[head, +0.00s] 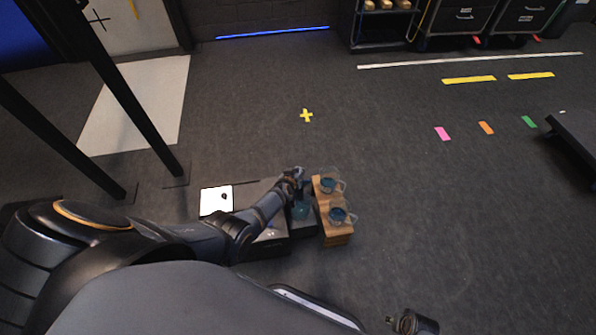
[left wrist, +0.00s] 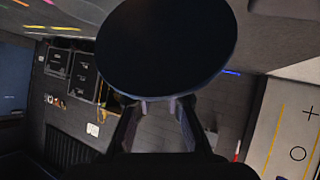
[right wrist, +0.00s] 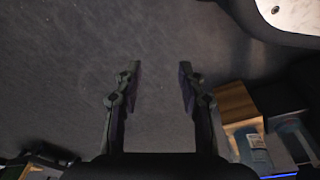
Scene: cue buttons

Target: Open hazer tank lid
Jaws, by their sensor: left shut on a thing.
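The hazer (head: 262,243) is a dark box on the floor in the middle of the head view, with a teal tank part (head: 300,211) at its right end. My left gripper (head: 294,176) is above the far part of that end. In the left wrist view, a large dark round disc, which looks like the tank lid (left wrist: 167,48), is at the fingertips of my left gripper (left wrist: 160,105), which is shut on its near edge. Whether the lid is still joined to the tank is hidden. My right gripper (right wrist: 158,75) is open and empty, over bare floor.
A white panel (head: 216,200) is at the hazer's left. Black posts (head: 130,105) stand farther left.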

